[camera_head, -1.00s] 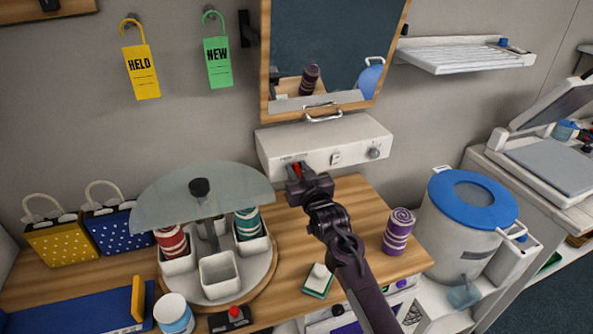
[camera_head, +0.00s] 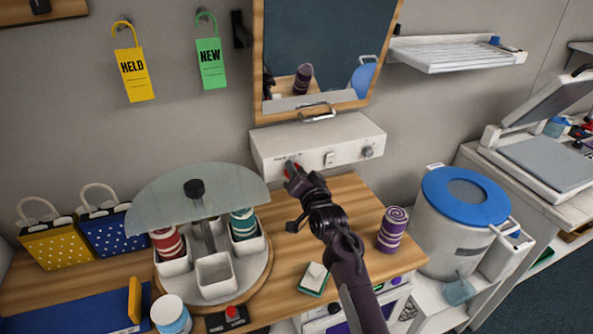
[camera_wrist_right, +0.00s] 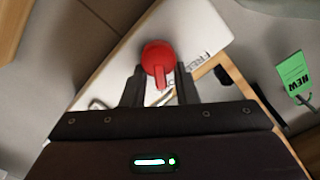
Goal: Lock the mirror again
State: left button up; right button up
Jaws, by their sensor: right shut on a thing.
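The mirror (camera_head: 325,45), in a wooden frame with a metal handle (camera_head: 318,113) at its lower edge, is on the back wall. Below it is a white box (camera_head: 350,150) with a switch and a round dial on its front. A red knob (camera_head: 290,168) is at the box's left front. My right gripper (camera_head: 294,176) is shut on this knob and partly hides it. In the right wrist view the red knob (camera_wrist_right: 157,56) lies between the fingertips (camera_wrist_right: 159,84), with printed letters, partly hidden, on the white face beside it. My left gripper is not in view.
A round carousel with a glass top (camera_head: 196,198) stands left of my right arm. A purple roll (camera_head: 393,229) and a white-and-green block (camera_head: 314,278) stand near the arm. A blue-lidded bin (camera_head: 466,196) is at right. Yellow and green tags hang on the wall.

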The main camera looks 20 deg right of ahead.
jog(key=shift+f, duration=0.4)
jog(key=o, duration=0.6)
jog(key=shift+o, duration=1.8)
jog(key=shift+r, duration=0.2)
jog(key=shift+s, duration=0.1)
jog(key=s+b, duration=0.2)
jog(key=s, duration=0.5)
jog(key=shift+s, duration=0.3)
